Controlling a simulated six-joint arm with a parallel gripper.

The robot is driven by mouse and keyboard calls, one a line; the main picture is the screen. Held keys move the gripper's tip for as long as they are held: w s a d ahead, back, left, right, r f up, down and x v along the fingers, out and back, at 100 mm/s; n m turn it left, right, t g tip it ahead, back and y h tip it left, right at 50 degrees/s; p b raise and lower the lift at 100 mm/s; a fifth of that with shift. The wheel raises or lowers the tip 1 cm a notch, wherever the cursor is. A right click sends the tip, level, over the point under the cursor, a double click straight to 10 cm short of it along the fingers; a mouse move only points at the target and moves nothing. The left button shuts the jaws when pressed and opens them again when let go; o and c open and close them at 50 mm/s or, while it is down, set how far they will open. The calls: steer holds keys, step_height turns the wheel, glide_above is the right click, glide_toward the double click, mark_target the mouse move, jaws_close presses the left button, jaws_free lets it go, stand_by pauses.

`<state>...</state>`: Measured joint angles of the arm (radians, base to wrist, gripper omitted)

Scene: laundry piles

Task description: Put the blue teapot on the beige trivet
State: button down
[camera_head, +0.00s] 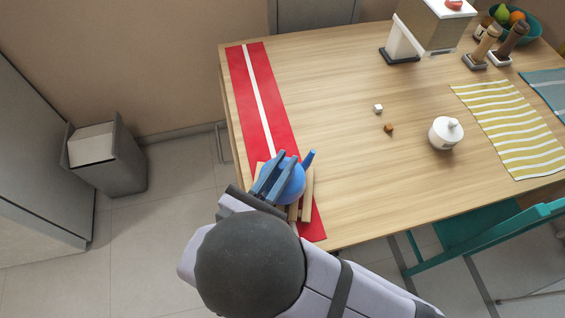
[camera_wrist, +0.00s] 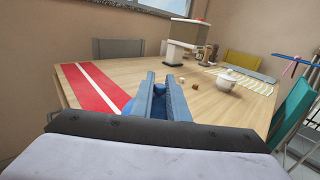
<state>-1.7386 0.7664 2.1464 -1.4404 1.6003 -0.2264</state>
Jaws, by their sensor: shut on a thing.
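The blue teapot (camera_head: 291,186) is at the near left end of the table, over the red runner. Its spout points up and to the right in the head view. The beige trivet (camera_head: 307,196), made of wooden slats, shows under and around the teapot. My gripper (camera_head: 273,172) is shut on the teapot at its top. I cannot tell whether the teapot touches the trivet.
The red runner (camera_head: 262,95) with a white stripe lies along the table's left edge. A white lidded pot (camera_head: 445,133), a white cube (camera_head: 378,108) and a brown cube (camera_head: 389,127) stand to the right. A teal chair (camera_head: 480,230) is at the front edge.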

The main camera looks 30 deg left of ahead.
steer(key=c, duration=1.7)
jaws_free()
steer(key=shift+f, duration=0.1)
steer(key=shift+r, duration=0.2)
steer(key=shift+s+f, duration=0.1)
steer(key=shift+s, duration=0.2)
steer(key=shift+s+d+b, duration=0.1)
steer(key=shift+s+b, duration=0.3)
steer(key=shift+s, duration=1.3)
